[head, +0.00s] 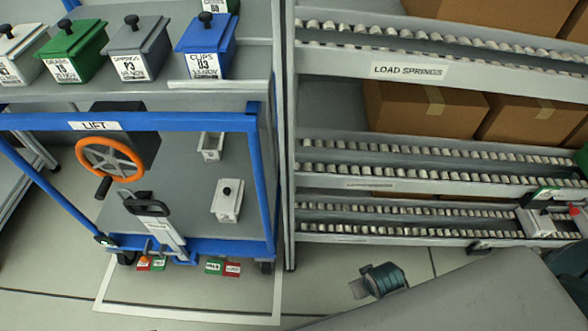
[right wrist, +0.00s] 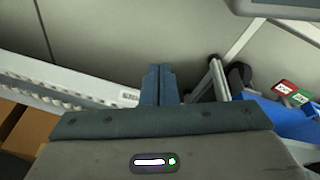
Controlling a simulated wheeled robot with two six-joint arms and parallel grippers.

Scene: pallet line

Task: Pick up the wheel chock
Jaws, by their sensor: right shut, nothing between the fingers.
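I cannot make out a wheel chock for certain in either view. A black handle on a pale plate (head: 160,225) stands at the lower front of the blue-framed lift cart (head: 180,122); I cannot tell whether it is a lever or something else. My right gripper (head: 358,288) is low over the floor, right of the cart and in front of the roller rack. In the right wrist view its fingers (right wrist: 158,85) are together, with nothing between them. My left gripper does not show.
Red and green tags (head: 215,267) lie by the cart's base, inside a white floor outline (head: 190,314). An orange handwheel (head: 110,160) is on the cart. The roller rack (head: 400,237) stands right of it. Lidded bins, one blue (head: 205,45), stand above. Floor between gripper and cart is clear.

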